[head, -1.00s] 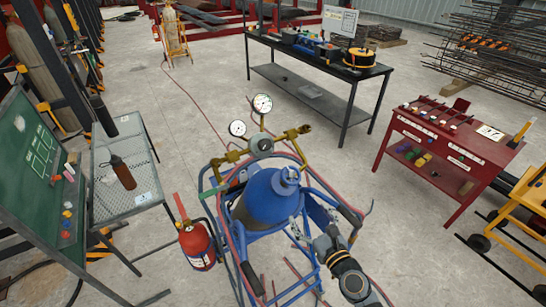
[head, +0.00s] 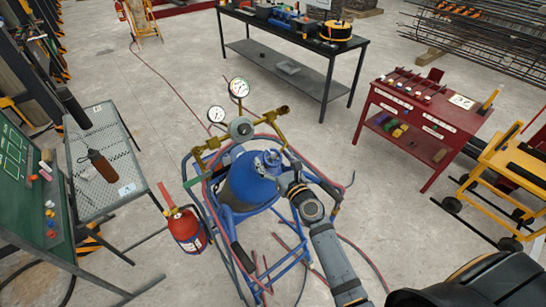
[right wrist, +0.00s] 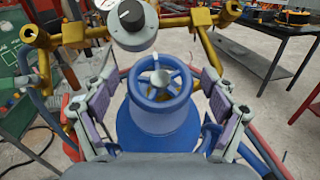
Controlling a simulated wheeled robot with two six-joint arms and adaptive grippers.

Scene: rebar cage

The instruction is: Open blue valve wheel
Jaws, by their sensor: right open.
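The blue valve wheel (head: 271,158) sits on top of a blue gas cylinder (head: 246,183) held in a blue tube cart. It also shows in the middle of the right wrist view (right wrist: 160,78), with spokes and a pale pointer at its hub. My right gripper (head: 285,176) is close to the wheel at the right of the cylinder top. In the right wrist view its two padded fingers (right wrist: 158,108) stand wide open, one on each side of the wheel, apart from it. My left gripper is not in view.
Brass pipes with two gauges (head: 239,88) and a grey regulator with a black knob (right wrist: 131,15) stand just behind the wheel. Red hoses loop around the cart. A red tool cart (head: 425,120) stands to the right.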

